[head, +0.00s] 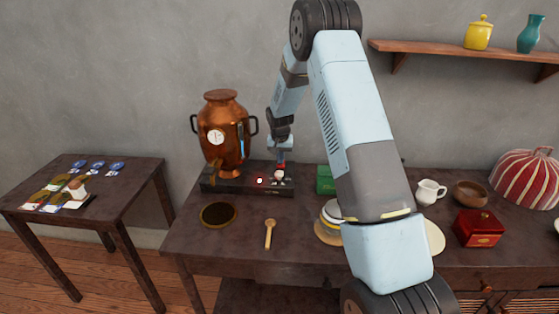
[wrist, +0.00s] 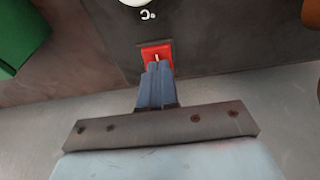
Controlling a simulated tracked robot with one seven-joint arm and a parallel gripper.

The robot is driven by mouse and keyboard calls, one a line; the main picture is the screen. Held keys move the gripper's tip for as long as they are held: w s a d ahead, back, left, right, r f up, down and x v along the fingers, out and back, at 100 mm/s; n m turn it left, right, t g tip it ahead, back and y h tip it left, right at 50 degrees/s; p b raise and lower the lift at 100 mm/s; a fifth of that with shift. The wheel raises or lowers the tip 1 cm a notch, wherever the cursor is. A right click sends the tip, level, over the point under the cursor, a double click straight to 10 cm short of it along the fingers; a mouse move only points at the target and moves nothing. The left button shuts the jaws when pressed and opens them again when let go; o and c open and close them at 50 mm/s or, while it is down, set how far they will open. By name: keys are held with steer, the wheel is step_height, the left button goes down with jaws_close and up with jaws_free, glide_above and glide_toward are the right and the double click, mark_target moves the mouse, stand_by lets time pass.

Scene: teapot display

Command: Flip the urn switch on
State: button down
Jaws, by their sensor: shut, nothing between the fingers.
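The copper urn (head: 222,135) stands on a black base (head: 222,183) at the left of the main table. It has a dial on its front and a tap. In the wrist view a red switch (wrist: 157,52) with a white mark sits on the dark base top. My gripper (wrist: 158,68) is shut and empty, its fingertips right at the switch's near edge; I cannot tell whether they touch it. In the head view my gripper (head: 281,166) points down over the right part of the base, beside a pale knob (head: 279,175).
A green box (head: 325,180) stands just right of the base. A white jug (head: 430,192), brown bowl (head: 470,194) and red box (head: 479,228) stand farther right. My arm hides part of the table.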

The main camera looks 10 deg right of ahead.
mark_target(280, 166)
steer(key=v, duration=0.4)
steer(key=shift+w+d+r, duration=0.1)
steer(key=shift+w+r, duration=0.05)
steer(key=shift+r, duration=0.1)
steer(key=s+a+r, duration=0.1)
steer(key=s+r, duration=0.4)
steer(key=r, duration=0.3)
steer(key=shift+a, duration=0.3)
steer(key=s+d+r+n+t, duration=0.1)
steer(key=s+r+n+t, duration=0.1)
steer(key=s+r, duration=1.75)
steer(key=s+r+n+t, duration=0.1)
steer(key=s, duration=2.3)
steer(key=shift+s+d+r+n+y, duration=0.25)
steer(key=shift+d+r+n+y, duration=0.05)
steer(key=shift+r+y, duration=0.1)
